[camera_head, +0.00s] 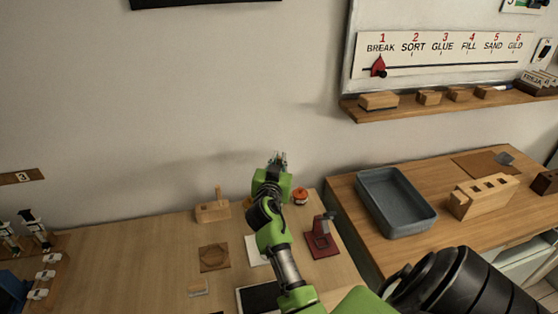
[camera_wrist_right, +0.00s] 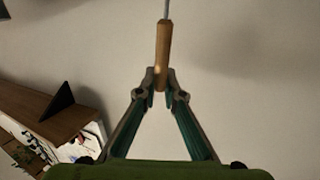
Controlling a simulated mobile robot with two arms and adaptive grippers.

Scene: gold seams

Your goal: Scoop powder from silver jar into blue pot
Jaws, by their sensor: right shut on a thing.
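My right gripper (camera_head: 279,160) is raised over the back of the wooden table in the head view. In the right wrist view the right gripper (camera_wrist_right: 164,88) is shut on the wooden handle of a thin tool (camera_wrist_right: 163,45). A grey metal shaft runs up from the handle and leaves the picture, so the tool's end is hidden. I cannot make out a silver jar or a blue pot; my right arm covers part of the table. My left gripper is not in view.
A small orange-red jar (camera_head: 300,196) stands right of my right gripper. A wooden block stand (camera_head: 212,210), a square board (camera_head: 213,258) and a dark red stand (camera_head: 321,240) are on the table. A blue-grey tray (camera_head: 428,218) sits on the right bench. The wall is close behind.

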